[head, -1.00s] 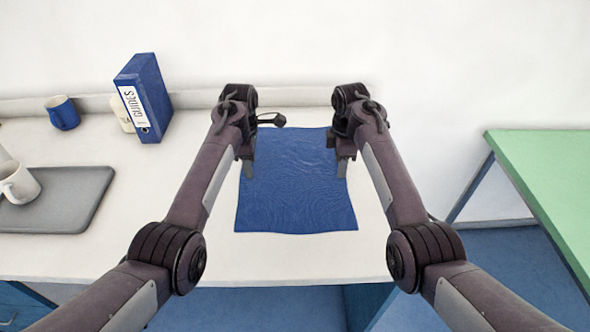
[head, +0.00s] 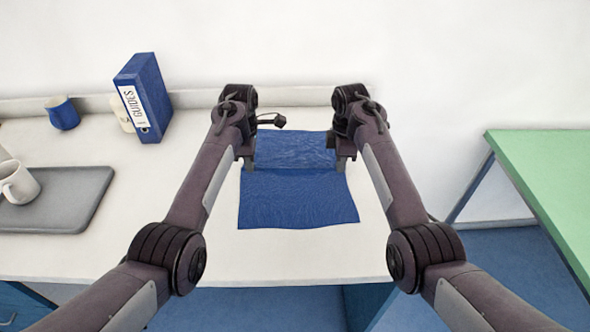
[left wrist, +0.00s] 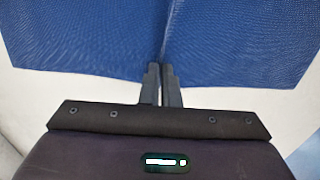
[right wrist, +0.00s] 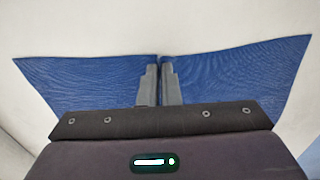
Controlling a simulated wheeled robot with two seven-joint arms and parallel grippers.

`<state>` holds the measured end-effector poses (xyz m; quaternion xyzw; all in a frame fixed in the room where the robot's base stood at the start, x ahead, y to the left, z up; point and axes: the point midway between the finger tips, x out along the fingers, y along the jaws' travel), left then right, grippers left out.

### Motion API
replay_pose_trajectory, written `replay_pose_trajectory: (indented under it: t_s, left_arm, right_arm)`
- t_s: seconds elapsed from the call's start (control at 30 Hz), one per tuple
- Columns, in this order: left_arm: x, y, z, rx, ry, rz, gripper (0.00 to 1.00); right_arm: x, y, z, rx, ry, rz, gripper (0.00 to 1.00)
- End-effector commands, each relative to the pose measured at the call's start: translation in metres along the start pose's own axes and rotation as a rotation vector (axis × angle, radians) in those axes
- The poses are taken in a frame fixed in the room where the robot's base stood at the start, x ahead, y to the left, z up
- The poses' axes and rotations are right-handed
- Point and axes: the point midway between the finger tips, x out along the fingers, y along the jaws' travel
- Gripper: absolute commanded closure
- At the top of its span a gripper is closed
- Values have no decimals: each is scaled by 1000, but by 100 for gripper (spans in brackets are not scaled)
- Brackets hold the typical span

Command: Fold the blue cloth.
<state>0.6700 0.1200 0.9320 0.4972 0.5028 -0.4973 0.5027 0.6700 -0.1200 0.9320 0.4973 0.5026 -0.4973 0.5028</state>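The blue cloth (head: 298,200) lies on the white table, its front part flat and its back part seen between my two grippers. A crease or ridge runs across it from gripper to gripper. My left gripper (head: 249,166) is at the cloth's left edge, and my right gripper (head: 343,165) is at its right edge. In the left wrist view the fingers (left wrist: 161,68) are close together with cloth gathered at their tips. The right wrist view shows the same, with cloth (right wrist: 235,72) drawn to the fingertips (right wrist: 160,66). The cloth's far edge is partly hidden by my arms.
A grey tray (head: 75,205) with a white mug (head: 18,182) stands at the left. A blue binder (head: 145,95), a cream object behind it and a blue mug (head: 62,112) are at the back left. A green table (head: 550,165) stands apart at right.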

Motion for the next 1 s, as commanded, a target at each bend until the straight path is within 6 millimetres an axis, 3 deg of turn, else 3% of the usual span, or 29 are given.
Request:
replay_pose_trajectory:
  t_s: [0.47,1.0]
  left_arm:
    - [-2,0,0,0,0,0,100]
    - [-43,0,0,0,0,0,100]
  right_arm:
    - [-2,0,0,0,0,-1,100]
    - [-42,0,0,0,0,0,100]
